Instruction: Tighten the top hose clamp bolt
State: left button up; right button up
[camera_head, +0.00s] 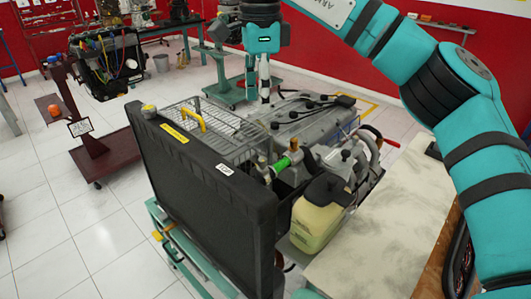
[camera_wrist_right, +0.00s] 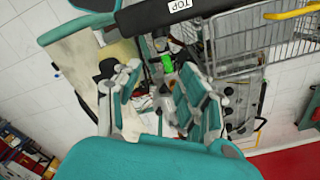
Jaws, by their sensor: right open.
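The engine trainer (camera_head: 310,115) stands in the middle of the head view, with a black radiator (camera_head: 205,190) at its front. A green hose part (camera_head: 281,165) with a brass-coloured fitting (camera_head: 295,150) sits behind the radiator's right end. The green part also shows in the right wrist view (camera_wrist_right: 167,63), beyond the fingers. The top hose clamp bolt is too small to make out for certain. My right gripper (camera_head: 258,97) hangs pointing down above the engine, apart from the hose. Its fingers (camera_wrist_right: 159,75) are open and empty in the wrist view. My left gripper is not in view.
A wire guard (camera_head: 222,130) with a yellow handle (camera_head: 188,116) lies behind the radiator. A pale fluid tank (camera_head: 316,222) stands to the right of it, near a light tabletop (camera_head: 375,240). Other trainers stand farther back. The floor at left is mostly clear.

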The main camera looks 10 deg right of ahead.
send_over(262, 159)
notch_tip(262, 159, down, 6)
jog(key=shift+f+p, duration=0.1)
jog(key=shift+p, duration=0.2)
notch_tip(262, 159, down, 7)
jog(key=shift+p, duration=0.9)
jog(key=shift+d+f, duration=0.1)
jog(key=shift+f, duration=0.5)
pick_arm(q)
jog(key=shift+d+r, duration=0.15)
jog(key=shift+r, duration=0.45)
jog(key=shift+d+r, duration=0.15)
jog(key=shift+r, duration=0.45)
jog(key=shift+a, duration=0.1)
pick_arm(e)
jog(key=shift+c, duration=0.8)
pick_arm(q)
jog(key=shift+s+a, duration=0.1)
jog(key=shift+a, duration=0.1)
pick_arm(e)
grip_shut()
